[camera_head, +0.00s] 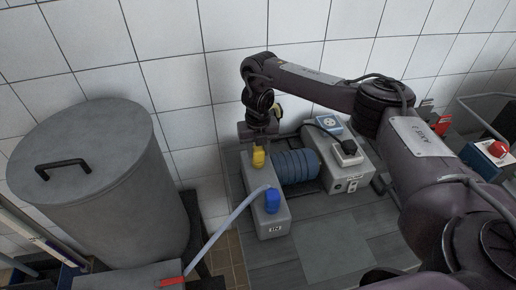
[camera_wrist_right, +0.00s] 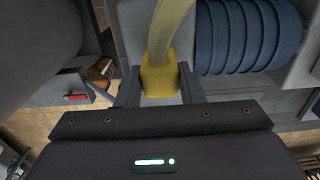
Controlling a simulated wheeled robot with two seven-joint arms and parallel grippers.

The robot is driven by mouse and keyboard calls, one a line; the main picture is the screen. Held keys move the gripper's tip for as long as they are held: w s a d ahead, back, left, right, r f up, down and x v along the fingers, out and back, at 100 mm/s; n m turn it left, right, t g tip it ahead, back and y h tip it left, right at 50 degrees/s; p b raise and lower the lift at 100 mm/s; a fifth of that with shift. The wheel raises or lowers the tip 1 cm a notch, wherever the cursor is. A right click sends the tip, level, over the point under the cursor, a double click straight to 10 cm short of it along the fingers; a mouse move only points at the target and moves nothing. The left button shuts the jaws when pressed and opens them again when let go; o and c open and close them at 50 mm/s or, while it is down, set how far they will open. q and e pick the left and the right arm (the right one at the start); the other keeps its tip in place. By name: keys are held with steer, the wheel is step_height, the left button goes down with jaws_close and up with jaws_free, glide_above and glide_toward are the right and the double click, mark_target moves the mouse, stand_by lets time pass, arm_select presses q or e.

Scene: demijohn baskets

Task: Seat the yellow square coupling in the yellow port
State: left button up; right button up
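The yellow square coupling (camera_head: 258,158) shows at the top of the grey pump box (camera_head: 270,224) marked IN, just below my right gripper (camera_head: 257,146). In the right wrist view, the yellow coupling (camera_wrist_right: 160,80) sits between the two fingers of my right gripper (camera_wrist_right: 160,88), which appear closed against its sides. A pale yellow hose (camera_wrist_right: 170,25) runs up from it. The yellow port is hidden beneath the coupling, and I cannot tell how deep the coupling sits. My left gripper is not in view.
A blue coupling (camera_head: 272,200) with a pale hose (camera_head: 222,232) stands on the same box, close in front. A blue ribbed cylinder (camera_head: 296,167) lies to the right, beside a grey control box (camera_head: 346,171). A large lidded grey drum (camera_head: 100,190) stands left.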

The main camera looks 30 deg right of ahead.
steer(key=o, duration=0.6)
steer(key=shift+c, duration=0.2)
step_height(320, 180, up, 8)
steer(key=shift+f+p, duration=0.1)
steer(key=shift+p, duration=0.65)
